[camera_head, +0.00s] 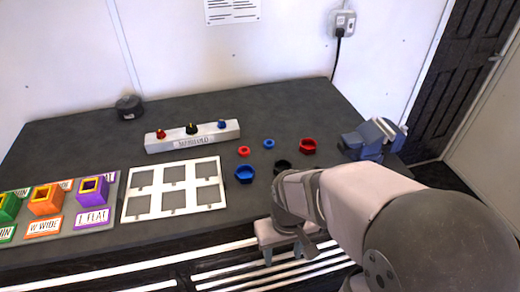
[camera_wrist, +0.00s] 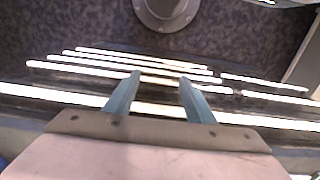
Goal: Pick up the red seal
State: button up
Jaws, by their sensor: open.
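A small red ring (camera_head: 243,151), which looks like the red seal, lies on the dark tabletop in front of the manifold's right end. A larger red cup-shaped piece (camera_head: 308,146) sits farther right. My gripper (camera_head: 285,252) is at the table's front edge, nearer the camera than the ring and to its right, well apart from it. In the wrist view its two fingers (camera_wrist: 160,78) are apart with nothing between them.
A small blue ring (camera_head: 268,143), a blue cup (camera_head: 244,174) and a black one (camera_head: 282,166) lie close by. The labelled manifold (camera_head: 192,136) stands behind, a white framed panel (camera_head: 143,211) to the left, a blue vise (camera_head: 372,139) to the right. The tabletop behind the rings is clear.

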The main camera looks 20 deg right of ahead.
jog(key=shift+t, duration=0.9)
jog(key=w+a+r+p, duration=0.1)
jog(key=w+r, duration=0.1)
jog(key=w, duration=0.1)
jog(key=w+a+r+p, duration=0.1)
jog(key=w+r+p, duration=0.1)
jog(key=w, duration=0.2)
jog(key=w+a+r+p, duration=0.1)
jog(key=w+r+p, duration=0.1)
jog(key=w+r, duration=0.1)
jog(key=shift+w+a+r, duration=0.1)
jog(key=shift+w, duration=0.05)
jog(key=n+t+p, duration=0.2)
jog(key=t, duration=0.1)
send_near(244, 150)
jog(key=shift+y, duration=0.4)
jog(key=shift+d+p+x, duration=0.15)
jog(key=shift+p+x, duration=0.65)
jog(key=shift+x, duration=1.1)
jog(key=shift+d+p+x, duration=0.1)
jog(key=shift+p+x, duration=0.7)
jog(key=shift+x, duration=1.1)
jog(key=shift+w+d, duration=0.1)
jog(key=c, duration=1.1)
